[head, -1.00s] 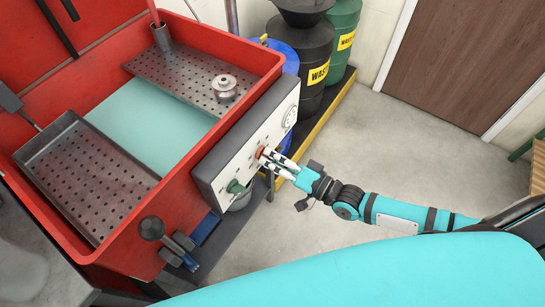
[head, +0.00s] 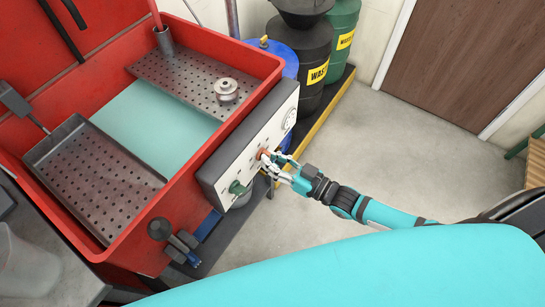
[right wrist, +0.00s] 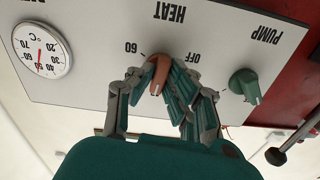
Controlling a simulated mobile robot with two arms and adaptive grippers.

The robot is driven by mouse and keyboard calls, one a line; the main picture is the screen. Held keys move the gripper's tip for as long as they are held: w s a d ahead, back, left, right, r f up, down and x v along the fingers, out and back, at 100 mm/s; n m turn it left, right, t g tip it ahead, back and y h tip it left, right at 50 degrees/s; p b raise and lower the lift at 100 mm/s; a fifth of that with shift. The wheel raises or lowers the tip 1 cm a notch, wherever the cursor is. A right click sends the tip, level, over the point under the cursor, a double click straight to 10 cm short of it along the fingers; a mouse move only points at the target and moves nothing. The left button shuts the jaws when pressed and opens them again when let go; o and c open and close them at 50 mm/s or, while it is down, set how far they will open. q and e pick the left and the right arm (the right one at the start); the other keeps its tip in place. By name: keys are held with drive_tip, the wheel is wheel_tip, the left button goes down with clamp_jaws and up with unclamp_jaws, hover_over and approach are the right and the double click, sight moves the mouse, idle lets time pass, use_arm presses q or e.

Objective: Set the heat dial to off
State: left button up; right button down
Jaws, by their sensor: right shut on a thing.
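The heat dial (head: 264,154) is an orange knob on the light control panel (head: 246,150) of the red parts washer. In the right wrist view the panel is upside down, and the orange dial (right wrist: 161,72) sits under the word HEAT, near the "60" and "OFF" labels. Its white mark is at the lower end in that picture, pointing to neither label. My right gripper (head: 276,165) is shut on the dial, with its fingers (right wrist: 158,98) on both sides and partly hiding it. My left gripper is out of view.
A green pump knob (head: 237,187) is close beside the dial, and a thermometer gauge (right wrist: 41,49) is on its other side. Waste drums (head: 308,55) stand behind the washer. A black-knobbed lever (head: 160,229) sticks out at the front.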

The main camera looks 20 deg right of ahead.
drive_tip(key=shift+f+n+b, duration=0.1)
drive_tip(key=shift+n+b, duration=1.45)
drive_tip(key=shift+n, duration=10.75)
drive_tip(key=c, duration=1.3)
unclamp_jaws()
drive_tip(key=v, duration=1.2)
